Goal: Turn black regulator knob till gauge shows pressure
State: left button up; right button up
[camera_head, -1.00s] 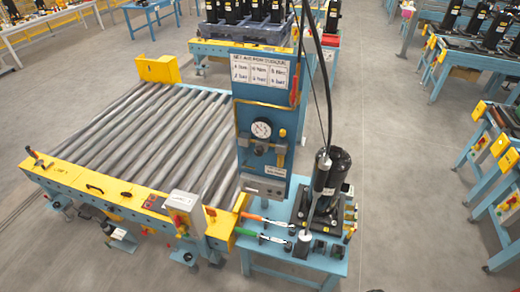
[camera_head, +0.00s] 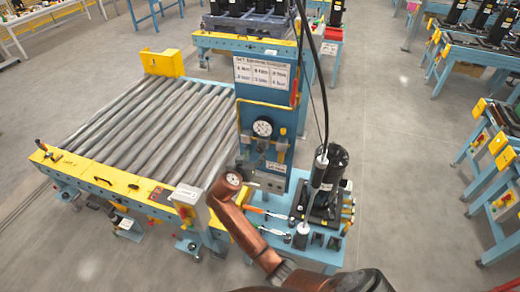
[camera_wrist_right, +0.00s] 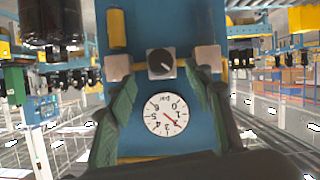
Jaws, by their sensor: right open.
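The black regulator knob (camera_wrist_right: 160,62) is on the blue panel (camera_wrist_right: 145,30), between the two dark fingers of my right gripper (camera_wrist_right: 162,76) in the wrist view. The fingers stand apart on either side, and no contact with the knob shows. The round white gauge (camera_wrist_right: 165,114) appears upside down there, with a red needle that seems to lie near the 2. In the head view the gauge (camera_head: 262,127) sits above the knob (camera_head: 262,145); my right gripper (camera_head: 262,154) is at the panel, small and hard to make out. My left gripper is out of view.
A roller conveyor (camera_head: 150,125) lies left of the panel. A hanging black cable (camera_head: 318,75) runs down right of the panel. Open floor (camera_head: 410,160) lies farther right.

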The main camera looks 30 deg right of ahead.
aim_at(260, 150)
jog(key=x, duration=0.6)
jog(key=shift+w+f+p, duration=0.1)
jog(key=shift+p, duration=0.2)
jog(key=shift+w+d+f, duration=0.3)
jog(key=shift+w+d, duration=0.1)
jog(key=shift+d, duration=0.1)
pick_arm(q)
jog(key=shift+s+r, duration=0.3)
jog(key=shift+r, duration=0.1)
pick_arm(e)
jog(key=shift+c, duration=0.4)
jog(key=c, duration=1.1)
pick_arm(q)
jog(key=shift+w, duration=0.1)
